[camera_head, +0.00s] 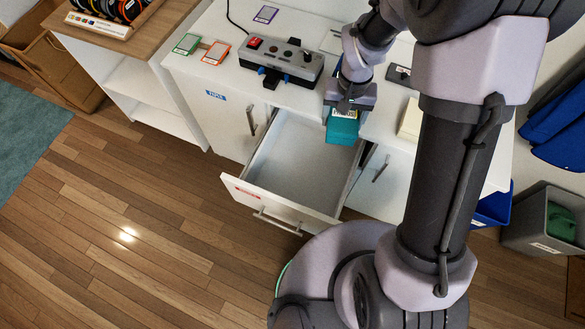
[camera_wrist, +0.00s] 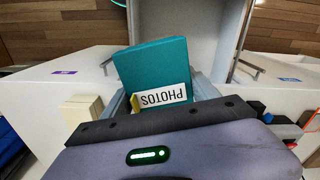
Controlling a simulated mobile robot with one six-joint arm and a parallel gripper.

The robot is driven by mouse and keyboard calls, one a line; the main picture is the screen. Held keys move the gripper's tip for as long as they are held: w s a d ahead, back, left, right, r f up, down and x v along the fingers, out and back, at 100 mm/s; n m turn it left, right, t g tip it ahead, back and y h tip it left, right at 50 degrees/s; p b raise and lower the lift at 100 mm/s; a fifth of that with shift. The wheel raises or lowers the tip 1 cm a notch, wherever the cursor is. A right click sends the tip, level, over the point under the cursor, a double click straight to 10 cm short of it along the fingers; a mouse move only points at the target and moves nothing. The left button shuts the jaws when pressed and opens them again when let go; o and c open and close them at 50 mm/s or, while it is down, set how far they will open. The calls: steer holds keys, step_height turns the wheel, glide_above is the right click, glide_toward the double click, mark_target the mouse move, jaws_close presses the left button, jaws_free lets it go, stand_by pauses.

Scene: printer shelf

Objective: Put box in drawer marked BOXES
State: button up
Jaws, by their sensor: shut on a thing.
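A teal box (camera_head: 342,131) with a white label is held in my gripper (camera_head: 349,104), which points down. In the wrist view the label on the box (camera_wrist: 152,62) reads PHOTOS, and the box sits tilted between the fingers. The open drawer (camera_head: 298,168) is pulled out of the white cabinet and looks empty. Its front has a red label too small to read. The box is in front of the drawer's back right corner in the head view and appears to be above it. The drawer's interior (camera_wrist: 210,30) shows beyond the box in the wrist view.
The white cabinet top (camera_head: 215,85) holds a grey device with a red switch (camera_head: 282,60), several coloured cards and a cream block (camera_head: 410,120). A closed door with a blue label (camera_head: 215,95) is left of the drawer. Bins (camera_head: 545,218) stand at right. The wooden floor in front is clear.

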steer(key=m+p, duration=0.2)
steer(key=p, duration=0.1)
glide_above(295, 173)
steer(key=w+d, duration=0.1)
steer(key=d, duration=0.3)
step_height(295, 173, down, 4)
steer(key=f, duration=0.1)
step_height(295, 173, down, 4)
steer(key=a+r, duration=0.1)
steer(key=a, duration=0.2)
steer(key=shift+m, duration=0.5)
steer(key=f+b, duration=0.3)
steer(key=f, duration=0.4)
steer(key=f+b, duration=0.3)
steer(key=f, duration=0.5)
steer(key=s+a+f+b, duration=0.1)
steer(key=f+b, duration=0.2)
steer(key=f, duration=0.5)
steer(key=shift+f+b, duration=0.2)
steer(key=shift+b, duration=0.1)
steer(key=shift+r, duration=0.15)
steer(key=o, duration=1)
steer(key=shift+f, duration=0.2)
steer(key=shift+c, duration=0.2)
steer(key=o, duration=0.4)
